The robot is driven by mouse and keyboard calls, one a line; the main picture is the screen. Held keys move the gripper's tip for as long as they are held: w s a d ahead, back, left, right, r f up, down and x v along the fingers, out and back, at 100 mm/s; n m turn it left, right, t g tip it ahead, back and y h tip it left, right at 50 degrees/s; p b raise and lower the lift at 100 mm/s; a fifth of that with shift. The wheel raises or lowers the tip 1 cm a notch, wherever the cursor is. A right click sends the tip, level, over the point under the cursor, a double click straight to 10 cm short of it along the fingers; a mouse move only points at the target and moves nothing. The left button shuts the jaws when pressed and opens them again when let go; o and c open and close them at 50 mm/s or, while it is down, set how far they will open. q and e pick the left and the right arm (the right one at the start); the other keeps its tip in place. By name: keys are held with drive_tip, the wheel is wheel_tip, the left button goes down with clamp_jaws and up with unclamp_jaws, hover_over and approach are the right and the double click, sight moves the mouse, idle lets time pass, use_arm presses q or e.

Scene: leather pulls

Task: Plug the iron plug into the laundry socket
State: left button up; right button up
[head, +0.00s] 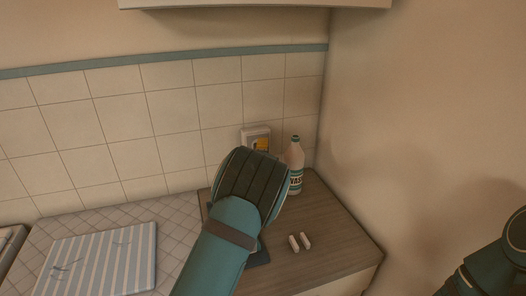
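A pale wall socket (251,131) sits on the tiled wall above the counter, near the corner.
A white bottle (295,170) stands right of the socket by the corner. Two small white pieces (300,242) lie on the wooden counter (335,235). A dark flat item (262,257) is partly hidden by my arm. A striped cloth (100,260) lies on the quilted pad (185,222).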

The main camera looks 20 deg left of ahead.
use_arm(q)
drive_tip(key=shift+f+b, duration=0.1)
drive_tip(key=shift+b, duration=0.4)
idle(1.1)
drive_tip(key=shift+w+a, duration=0.3)
drive_tip(key=shift+w, duration=0.2)
idle(0.5)
drive_tip(key=o, duration=1.1)
drive_tip(key=v, duration=1.2)
drive_tip(key=shift+s, duration=0.1)
